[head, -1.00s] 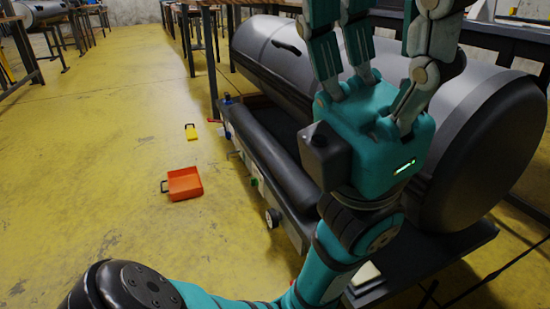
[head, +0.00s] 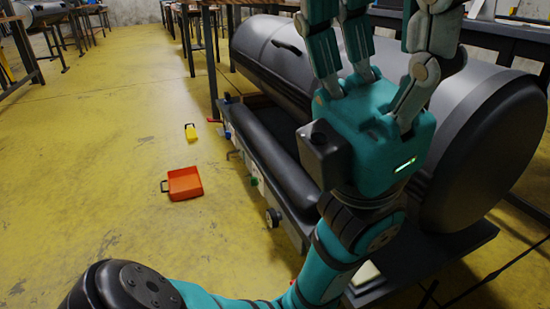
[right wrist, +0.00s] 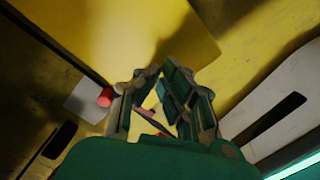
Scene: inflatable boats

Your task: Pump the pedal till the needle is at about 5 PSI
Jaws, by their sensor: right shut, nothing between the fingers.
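No pedal or gauge needle can be made out for sure in either view. My left gripper (head: 385,30) is raised in front of the dark grey inflatable boat tube (head: 490,140) in the head view; its fingers are spread and empty, tips near the top edge. My right gripper (right wrist: 160,75) shows only in the right wrist view, its fingers closed together with nothing held. It is over a yellow surface (right wrist: 130,35), and I cannot tell whether this is floor or a part. A red cylinder (right wrist: 105,97) on a pale plate is left of the fingers.
A long bench holds a black roller (head: 275,155) and a side panel with a round dark knob (head: 272,217). The yellow floor (head: 100,170) at left is largely clear.

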